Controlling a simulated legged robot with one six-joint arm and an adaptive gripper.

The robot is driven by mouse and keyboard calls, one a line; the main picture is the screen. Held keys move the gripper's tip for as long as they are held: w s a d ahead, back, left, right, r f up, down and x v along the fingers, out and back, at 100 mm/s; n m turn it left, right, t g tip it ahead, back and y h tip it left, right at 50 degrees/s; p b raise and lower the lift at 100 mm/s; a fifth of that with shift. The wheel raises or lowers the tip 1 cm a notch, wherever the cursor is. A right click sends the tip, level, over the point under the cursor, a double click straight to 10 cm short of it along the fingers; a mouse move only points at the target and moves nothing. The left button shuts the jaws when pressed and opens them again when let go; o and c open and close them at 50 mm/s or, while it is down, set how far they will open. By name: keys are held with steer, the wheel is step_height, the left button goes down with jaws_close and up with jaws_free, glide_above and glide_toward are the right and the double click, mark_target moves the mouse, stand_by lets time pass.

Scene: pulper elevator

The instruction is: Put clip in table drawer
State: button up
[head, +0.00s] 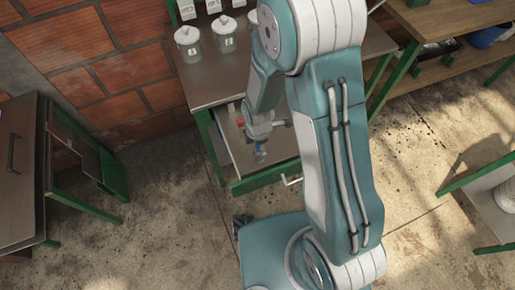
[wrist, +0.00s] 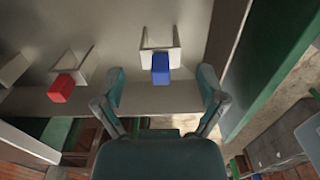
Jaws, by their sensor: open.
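The table drawer (head: 265,178) is pulled open, with a green front and a grey inside. A clip with a blue block and pale bracket (wrist: 160,68) is in the drawer area, between my gripper's fingertips (wrist: 162,78) in the wrist view. My gripper is open, one finger on each side of the blue block, with gaps showing. Whether the clip rests on the drawer floor I cannot tell. A similar red piece with a pale bracket (wrist: 62,88) lies to the left. In the head view the blue part (head: 260,150) shows below my gripper.
A third pale bracket (wrist: 12,70) is at the wrist view's left edge. The metal-topped table (head: 205,85) above the drawer holds lidded canisters (head: 188,44). A brick wall is behind. A cabinet (head: 18,165) stands left, with bare concrete floor between.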

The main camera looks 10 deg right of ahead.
step_height(320, 180, up, 9)
steer(key=shift+r, duration=0.1)
steer(key=s+d+r+m+t, duration=0.2)
steer(key=s+d+r+m, duration=0.1)
steer(key=r+m, duration=0.4)
steer(key=s+d+r+m+t, duration=0.1)
steer(key=s+d+r+m, duration=0.3)
steer(key=r+m, duration=0.3)
steer(key=s+d+r+m+t, duration=0.2)
steer(key=s+r+m, duration=0.3)
steer(key=r, duration=0.5)
steer(key=shift+d+r+m+t, duration=0.3)
steer(key=shift+d+m, duration=0.45)
steer(key=shift+m, duration=0.35)
